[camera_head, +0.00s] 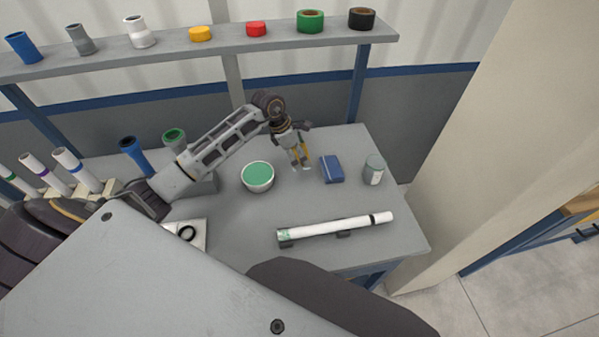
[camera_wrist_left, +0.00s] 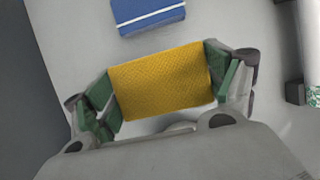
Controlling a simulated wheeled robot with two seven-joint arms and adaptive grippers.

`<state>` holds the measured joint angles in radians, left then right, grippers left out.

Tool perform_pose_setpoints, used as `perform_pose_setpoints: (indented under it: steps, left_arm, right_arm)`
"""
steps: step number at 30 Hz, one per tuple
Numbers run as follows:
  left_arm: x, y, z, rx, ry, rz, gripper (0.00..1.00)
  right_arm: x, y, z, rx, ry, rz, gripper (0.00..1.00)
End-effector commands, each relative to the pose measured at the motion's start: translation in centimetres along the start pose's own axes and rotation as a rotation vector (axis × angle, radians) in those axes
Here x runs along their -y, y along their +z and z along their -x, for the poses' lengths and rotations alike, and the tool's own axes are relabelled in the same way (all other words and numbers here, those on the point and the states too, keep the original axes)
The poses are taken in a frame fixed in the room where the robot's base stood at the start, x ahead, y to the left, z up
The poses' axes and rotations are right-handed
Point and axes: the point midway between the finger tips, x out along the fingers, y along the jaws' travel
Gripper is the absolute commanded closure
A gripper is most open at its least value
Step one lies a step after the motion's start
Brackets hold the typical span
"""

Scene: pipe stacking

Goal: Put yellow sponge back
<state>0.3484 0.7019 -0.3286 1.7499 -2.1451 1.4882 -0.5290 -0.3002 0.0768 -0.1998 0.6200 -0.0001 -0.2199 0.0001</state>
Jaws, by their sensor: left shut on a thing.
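The yellow sponge (camera_wrist_left: 162,82) lies between the green-padded fingers of my left gripper (camera_wrist_left: 165,92) in the wrist view, with a finger against each short side. In the head view the left gripper (camera_head: 299,160) points down at the table, left of a blue block (camera_head: 332,169), and a narrow strip of the yellow sponge (camera_head: 303,153) shows between the fingers. The blue block, with a white stripe, also shows just beyond the sponge in the wrist view (camera_wrist_left: 148,14). I cannot tell whether the sponge touches the table. My right gripper is not in view.
A white bowl with green inside (camera_head: 258,177) stands left of the gripper. A grey canister (camera_head: 374,170) stands right of the blue block. A white tube (camera_head: 335,228) lies on a holder in front. A shelf (camera_head: 235,51) with tapes and fittings runs behind. The table (camera_head: 235,226) is clear between bowl and tube.

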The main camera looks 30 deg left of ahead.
Motion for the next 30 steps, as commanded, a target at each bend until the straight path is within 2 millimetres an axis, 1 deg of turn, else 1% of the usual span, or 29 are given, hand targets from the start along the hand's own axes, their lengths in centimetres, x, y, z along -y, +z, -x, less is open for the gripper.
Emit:
perform_pose_setpoints:
  steps: [6,10,14,23,26,30]
  left_arm:
    - [0.1,-1.2,-2.8,-0.001,-0.003,0.002,0.38]
    - [0.0,-1.7,-4.0,0.000,-0.002,0.001,0.38]
    - [-0.1,-1.9,-4.4,-0.001,0.000,0.000,0.38]
    - [-0.1,-1.9,-4.5,0.000,0.000,0.000,0.38]
    - [0.0,-2.1,-5.0,0.000,-0.001,0.001,0.38]
    - [0.0,-2.7,-6.2,-0.001,-0.003,0.002,0.38]
  right_arm:
    - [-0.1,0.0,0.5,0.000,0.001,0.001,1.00]
    - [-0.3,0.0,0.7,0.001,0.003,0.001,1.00]
    - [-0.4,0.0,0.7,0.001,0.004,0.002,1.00]
    - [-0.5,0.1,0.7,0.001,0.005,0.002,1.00]
    - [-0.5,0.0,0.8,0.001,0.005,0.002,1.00]
    - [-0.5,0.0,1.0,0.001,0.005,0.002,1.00]
